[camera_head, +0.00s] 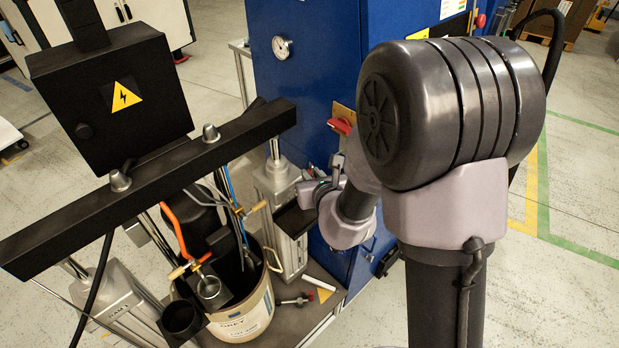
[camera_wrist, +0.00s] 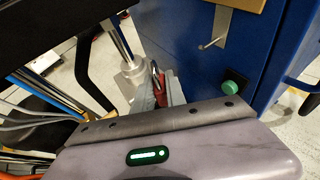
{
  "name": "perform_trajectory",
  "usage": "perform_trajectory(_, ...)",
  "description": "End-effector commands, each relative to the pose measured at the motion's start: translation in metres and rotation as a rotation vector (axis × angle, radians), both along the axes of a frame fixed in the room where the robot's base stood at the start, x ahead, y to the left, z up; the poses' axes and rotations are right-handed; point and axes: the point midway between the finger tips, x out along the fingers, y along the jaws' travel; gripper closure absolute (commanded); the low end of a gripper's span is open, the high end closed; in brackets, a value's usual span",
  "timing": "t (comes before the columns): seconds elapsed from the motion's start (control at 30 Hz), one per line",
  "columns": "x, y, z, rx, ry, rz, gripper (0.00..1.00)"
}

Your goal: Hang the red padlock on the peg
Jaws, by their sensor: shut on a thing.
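The red padlock (camera_wrist: 161,88) shows as a narrow red strip with a metal shackle in the wrist view. My gripper (camera_wrist: 160,92) is shut on it, and its fingers hide much of the padlock's body. The peg (camera_wrist: 211,43) is a thin metal hook on a grey plate on the blue cabinet. It is up and to the right of the padlock in the wrist view, and the two are apart. In the head view my gripper (camera_head: 308,194) is in front of the blue cabinet, partly hidden by my arm; I cannot make out the padlock there.
The blue cabinet (camera_head: 305,90) has a red part (camera_head: 340,126) on its face and a green button (camera_wrist: 234,87) below the peg. A black crossbar (camera_head: 160,180) and silver column (camera_head: 276,185) stand to the left. Below is an open drum (camera_head: 252,318).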

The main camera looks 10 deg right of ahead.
Motion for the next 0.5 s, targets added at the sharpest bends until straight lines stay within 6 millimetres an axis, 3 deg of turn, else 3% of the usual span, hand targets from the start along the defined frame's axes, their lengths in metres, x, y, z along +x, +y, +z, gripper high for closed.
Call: perform_trajectory(0.5,0.026,-0.036,-0.004,-0.001,-0.002,-0.002,1.00)
